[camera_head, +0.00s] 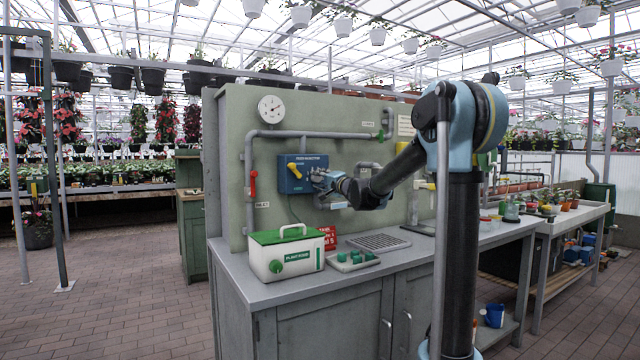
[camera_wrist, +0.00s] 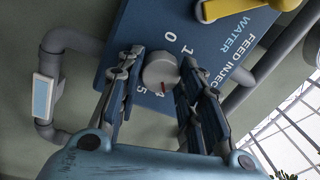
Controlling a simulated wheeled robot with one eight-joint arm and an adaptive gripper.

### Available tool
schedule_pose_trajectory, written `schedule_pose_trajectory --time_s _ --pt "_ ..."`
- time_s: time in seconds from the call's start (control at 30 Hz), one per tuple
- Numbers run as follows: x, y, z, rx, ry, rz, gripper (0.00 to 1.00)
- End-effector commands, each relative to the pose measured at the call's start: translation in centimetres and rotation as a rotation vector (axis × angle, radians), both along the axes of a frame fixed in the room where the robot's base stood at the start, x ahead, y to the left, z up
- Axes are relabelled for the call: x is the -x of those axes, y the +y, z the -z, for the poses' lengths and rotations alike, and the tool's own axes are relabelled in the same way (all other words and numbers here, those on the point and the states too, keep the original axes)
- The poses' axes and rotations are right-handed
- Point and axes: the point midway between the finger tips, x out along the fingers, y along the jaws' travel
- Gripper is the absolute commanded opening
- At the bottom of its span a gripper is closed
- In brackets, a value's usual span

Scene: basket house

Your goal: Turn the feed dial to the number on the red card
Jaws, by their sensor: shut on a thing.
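The feed dial (camera_wrist: 158,70) is a round grey knob with a red mark on the blue feed injector panel (camera_wrist: 222,62), which also shows in the head view (camera_head: 290,175). My gripper (camera_wrist: 163,66) is shut on the dial, one finger on each side of it. In the wrist view the red mark points down towards the 4; the 0, 1 and 5 also show, and the other numbers are hidden behind a finger. In the head view my gripper (camera_head: 318,180) covers the dial. The red card (camera_head: 330,238) stands on the bench; its small print is not clearly legible.
A yellow lever (camera_head: 295,170) sits on the panel, and a red valve handle (camera_head: 253,184) is left of it. A green-lidded box (camera_head: 284,253), a tray with green pieces (camera_head: 352,261) and a grate (camera_head: 379,242) occupy the bench. Grey pipes (camera_wrist: 66,82) run beside the panel.

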Motion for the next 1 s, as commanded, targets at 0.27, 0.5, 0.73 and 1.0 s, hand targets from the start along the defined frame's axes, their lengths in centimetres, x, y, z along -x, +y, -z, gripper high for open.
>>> schedule_pose_trajectory --time_s 0.27,0.5,0.73,1.0 --pt "0.03 -0.16 0.2 -0.213 0.146 0.006 0.1" --pt "0.1 -0.13 0.22 -0.402 0.273 0.005 0.1" --pt "0.17 -0.08 0.22 -0.562 0.38 0.005 0.1" --pt "0.22 -0.01 0.2 -0.693 0.469 0.005 0.1"
